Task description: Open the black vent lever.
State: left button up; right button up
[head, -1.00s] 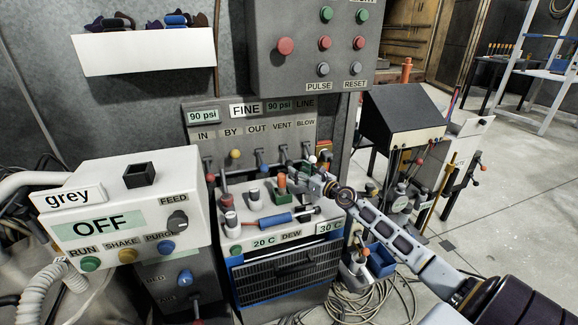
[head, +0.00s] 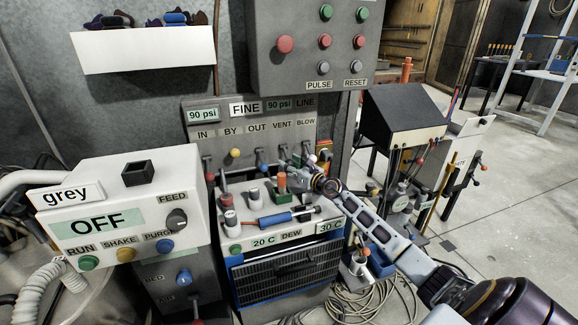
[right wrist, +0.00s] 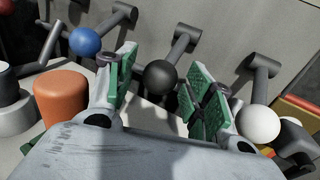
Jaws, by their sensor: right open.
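The black vent lever (head: 283,152) is on the grey valve panel below the VENT label. Its black ball knob (right wrist: 160,75) shows in the right wrist view between the two green-padded fingers of my right gripper (right wrist: 160,88). The fingers are open on either side of the knob, with visible gaps. In the head view my right gripper (head: 297,177) is just in front of the panel, partly hiding the lever's lower end. My left gripper is not in view.
In the right wrist view, the lever with a blue ball (right wrist: 85,41) is left of the black one and the white ball (right wrist: 259,124) is right, close to the right finger. An orange cylinder (right wrist: 62,96) stands at the near left. The dryer unit (head: 285,270) is below the panel.

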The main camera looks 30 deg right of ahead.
jog(key=shift+w, duration=0.4)
jog(key=shift+a, duration=0.1)
jog(key=shift+c, duration=0.2)
grip_shut()
